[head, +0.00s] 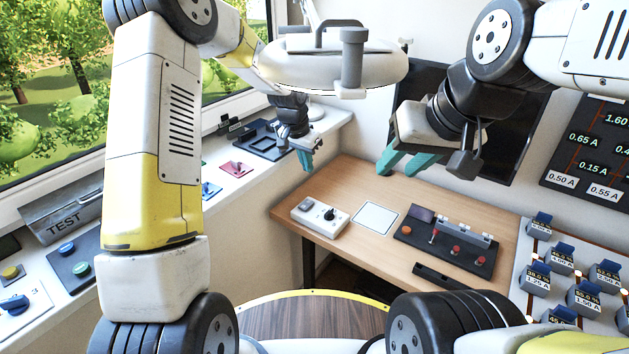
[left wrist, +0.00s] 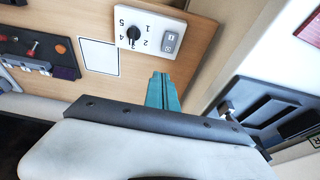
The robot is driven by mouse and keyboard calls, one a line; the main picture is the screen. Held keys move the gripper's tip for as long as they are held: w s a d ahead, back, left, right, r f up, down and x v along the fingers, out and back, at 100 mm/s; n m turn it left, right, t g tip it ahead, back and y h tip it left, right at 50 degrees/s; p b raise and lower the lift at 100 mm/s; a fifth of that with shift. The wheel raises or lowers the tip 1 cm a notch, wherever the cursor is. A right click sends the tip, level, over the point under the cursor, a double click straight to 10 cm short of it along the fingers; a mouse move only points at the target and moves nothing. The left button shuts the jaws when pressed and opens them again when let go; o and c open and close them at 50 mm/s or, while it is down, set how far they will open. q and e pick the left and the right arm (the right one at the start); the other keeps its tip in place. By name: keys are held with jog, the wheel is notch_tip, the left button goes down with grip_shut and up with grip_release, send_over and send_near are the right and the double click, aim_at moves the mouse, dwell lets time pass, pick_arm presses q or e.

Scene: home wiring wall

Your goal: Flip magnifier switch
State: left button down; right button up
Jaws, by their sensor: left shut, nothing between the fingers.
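A white magnifier lamp (head: 290,68) with a round head hangs at the top middle of the head view; I cannot make out a switch on it. A white control box (head: 320,217) lies on the wooden desk. It has a grey rocker switch (head: 305,205) and a black dial; in the left wrist view the rocker (left wrist: 171,43) sits beside the numbered dial (left wrist: 133,33). My left gripper (head: 308,164) is shut and empty, above and behind the box; its fingers (left wrist: 162,92) point toward the box, apart from it. My right gripper (head: 404,165) is open and empty over the desk's back.
A white square plate (head: 375,217) and a dark panel with red knobs (head: 447,243) lie right of the box. A dark monitor (head: 515,145) stands behind my right gripper. The windowsill at left holds a black tray (head: 262,141) and small coloured switches. The desk's left back corner is clear.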

aim_at(313, 203)
pick_arm(q)
jog(key=shift+f, duration=0.1)
jog(key=x, duration=0.9)
jog(key=s+x, duration=0.1)
jog(key=x, duration=0.3)
jog(key=shift+w+a+f, duration=0.15)
jog(key=shift+a+f, duration=0.1)
jog(key=shift+f, duration=0.25)
jog(key=shift+f, duration=0.25)
jog(key=shift+s+a+r, duration=0.35)
jog(key=shift+s+a, duration=0.05)
jog(key=shift+s, duration=0.15)
